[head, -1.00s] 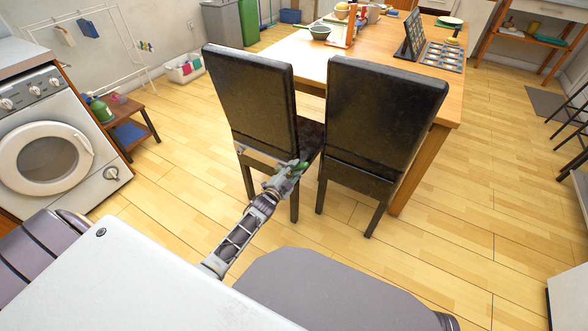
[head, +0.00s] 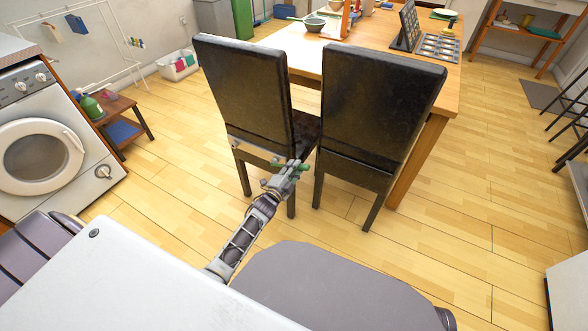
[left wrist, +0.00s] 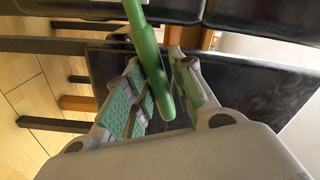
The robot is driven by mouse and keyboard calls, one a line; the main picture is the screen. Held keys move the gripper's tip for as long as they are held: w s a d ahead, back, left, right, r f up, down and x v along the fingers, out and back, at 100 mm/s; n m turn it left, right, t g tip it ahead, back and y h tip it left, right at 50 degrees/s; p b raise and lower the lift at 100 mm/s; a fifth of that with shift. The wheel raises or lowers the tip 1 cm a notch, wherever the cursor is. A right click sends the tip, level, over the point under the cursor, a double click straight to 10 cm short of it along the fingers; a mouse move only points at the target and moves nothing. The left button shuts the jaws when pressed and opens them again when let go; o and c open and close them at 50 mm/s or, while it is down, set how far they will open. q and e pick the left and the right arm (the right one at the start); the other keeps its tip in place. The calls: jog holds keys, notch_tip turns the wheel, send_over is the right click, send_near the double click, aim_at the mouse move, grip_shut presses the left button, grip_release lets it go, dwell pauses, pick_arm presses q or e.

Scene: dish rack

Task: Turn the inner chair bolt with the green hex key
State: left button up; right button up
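The green hex key (left wrist: 148,60) runs between the two fingers of my left gripper (left wrist: 160,90) in the left wrist view. The fingers close on its green handle; its thin end is not visible. In the head view, my left gripper (head: 291,172) is low behind the left dark chair (head: 243,85), near the gap between it and the right dark chair (head: 378,105). A bit of green shows at its fingertips. I cannot make out the chair bolt in either view. My right gripper is not in view.
The chairs stand against a wooden table (head: 300,65) bearing bowls and a rack. A washing machine (head: 40,150) and a small shelf (head: 125,127) are at the left. The wooden floor (head: 450,230) is clear to the right of the chairs.

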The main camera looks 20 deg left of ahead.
pick_arm(q)
jog(key=shift+d+f+m+b, duration=0.25)
jog(key=shift+f+m+b, duration=0.55)
jog(key=shift+f+b, duration=0.1)
jog(key=shift+d+f+m+b, duration=0.2)
jog(key=shift+f+m+b, duration=0.6)
jog(key=shift+f+b, duration=0.05)
notch_tip(320, 180, down, 4)
jog(key=m+b, duration=0.3)
jog(key=b, duration=0.1)
jog(key=shift+a+r+b, duration=0.1)
jog(key=shift+r+b, duration=0.05)
jog(key=shift+b, duration=0.15)
jog(key=shift+m, duration=0.3)
jog(key=f+m+b, duration=0.1)
jog(key=b, duration=0.1)
jog(key=a+f+m+b, duration=0.1)
jog(key=f+m+b, duration=0.1)
jog(key=shift+a+f+b, duration=0.15)
jog(key=shift+f+b, duration=0.1)
jog(key=shift+b, duration=0.15)
jog(key=shift+f, duration=0.1)
